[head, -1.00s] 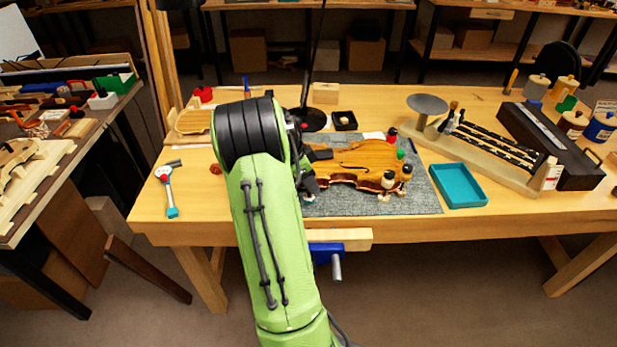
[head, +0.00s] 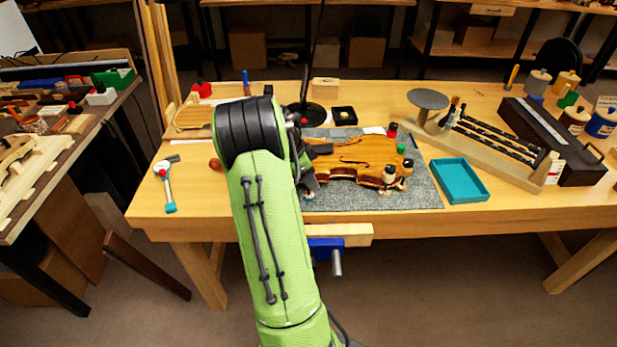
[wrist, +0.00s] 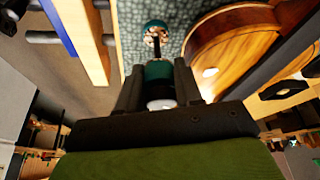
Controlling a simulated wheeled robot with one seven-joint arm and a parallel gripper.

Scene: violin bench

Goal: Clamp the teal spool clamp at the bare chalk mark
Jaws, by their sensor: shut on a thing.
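The teal spool clamp (wrist: 157,70) is between the fingers of my gripper (wrist: 160,88) in the wrist view. A second teal spool end with a pale face (wrist: 155,30) shows beyond the fingers, joined by a dark screw. The violin body (head: 362,152) lies on the grey mat, with its curved edge (wrist: 225,42) to the right of the clamp in the wrist view. A strip of mat shows between clamp and edge there. In the head view my gripper (head: 309,178) is at the violin's left end, partly hidden by my arm. I cannot make out the chalk mark.
Other spool clamps stand along the violin's right part: red (head: 392,131), green (head: 401,149), black-topped (head: 389,174) and amber (head: 405,170). A teal tray (head: 460,182) lies right of the mat (head: 425,200). A blue vise (head: 327,248) is at the bench front.

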